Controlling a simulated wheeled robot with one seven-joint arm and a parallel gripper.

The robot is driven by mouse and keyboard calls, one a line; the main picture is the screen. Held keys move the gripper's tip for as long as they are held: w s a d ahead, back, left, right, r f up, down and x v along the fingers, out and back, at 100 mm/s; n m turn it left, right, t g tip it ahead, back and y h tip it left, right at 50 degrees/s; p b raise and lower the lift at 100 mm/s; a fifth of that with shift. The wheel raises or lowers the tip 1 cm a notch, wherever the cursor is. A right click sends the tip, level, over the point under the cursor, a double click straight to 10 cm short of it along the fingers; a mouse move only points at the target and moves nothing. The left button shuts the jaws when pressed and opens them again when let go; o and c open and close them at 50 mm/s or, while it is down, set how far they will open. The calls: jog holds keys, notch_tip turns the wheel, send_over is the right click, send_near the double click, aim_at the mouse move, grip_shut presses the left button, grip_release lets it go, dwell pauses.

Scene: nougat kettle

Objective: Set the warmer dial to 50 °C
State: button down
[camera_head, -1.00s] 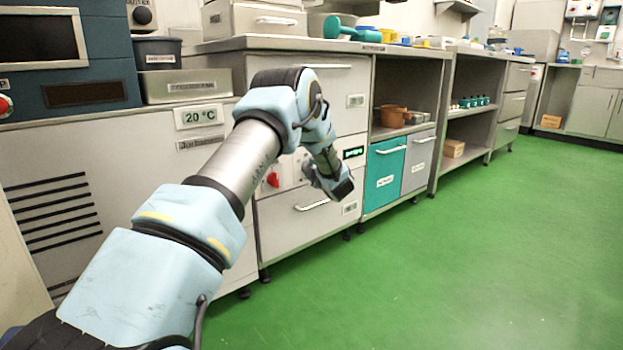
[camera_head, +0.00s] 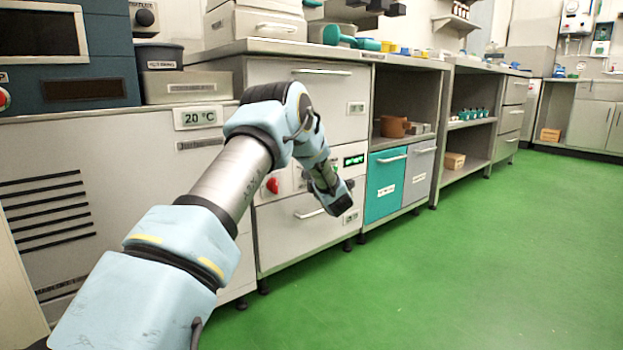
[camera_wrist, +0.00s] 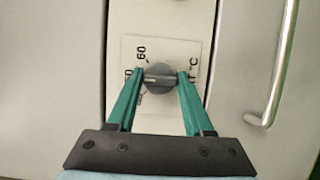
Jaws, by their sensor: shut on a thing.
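The warmer dial (camera_wrist: 160,86) is a grey round knob on a white scale plate (camera_wrist: 176,50) in the wrist view. My gripper (camera_wrist: 160,78) has its two green fingers shut on the dial, one on each side. The printed "60" shows above the dial, and "°C" lies to its right. Another number at the left is partly hidden by a finger, so the setting cannot be read for certain. In the head view my gripper (camera_head: 328,192) is at the warmer's front panel, and my arm hides the dial.
A red switch (camera_head: 273,186) and a small green-lit display (camera_head: 354,161) are on the same panel. A drawer handle (camera_wrist: 279,75) runs close on the right in the wrist view. A teal bin (camera_head: 384,186) stands to the right. The green floor (camera_head: 430,270) in front is clear.

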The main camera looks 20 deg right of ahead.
jog(key=shift+c, duration=1.5)
grip_release()
jog(key=s+p, duration=0.4)
jog(key=s, duration=0.6)
jog(key=shift+s+d, duration=0.3)
jog(key=shift+s, duration=0.1)
